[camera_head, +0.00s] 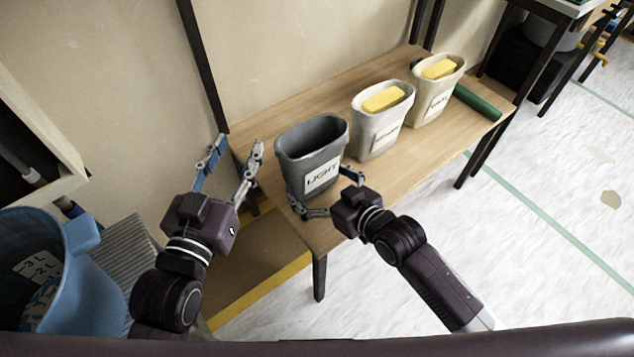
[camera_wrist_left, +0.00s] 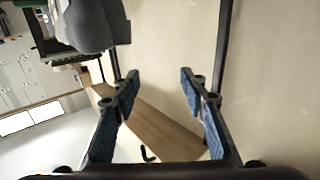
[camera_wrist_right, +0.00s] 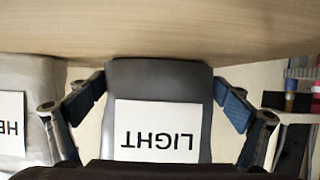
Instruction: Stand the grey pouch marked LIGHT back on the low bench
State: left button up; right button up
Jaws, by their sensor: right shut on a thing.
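The grey pouch (camera_head: 312,150) marked LIGHT is upright, open end up, at the left end of the low bench (camera_head: 410,155). My right gripper (camera_head: 320,190) is shut on it from the front, a finger on each side. In the right wrist view the pouch (camera_wrist_right: 160,85) shows its white label upside down between the fingers. I cannot tell whether its base touches the bench top. My left gripper (camera_head: 238,145) is open and empty beside the bench's left end, left of the pouch. The grey pouch also shows at the top left of the left wrist view (camera_wrist_left: 92,25).
Two cream pouches (camera_head: 377,135) (camera_head: 436,100) with yellow things inside stand on the bench to the right. A green roll (camera_head: 478,103) lies near the bench's right end. A blue bucket (camera_head: 80,270) is at the lower left. The wall runs behind the bench.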

jog(key=shift+f, duration=0.1)
jog(key=o, duration=1.6)
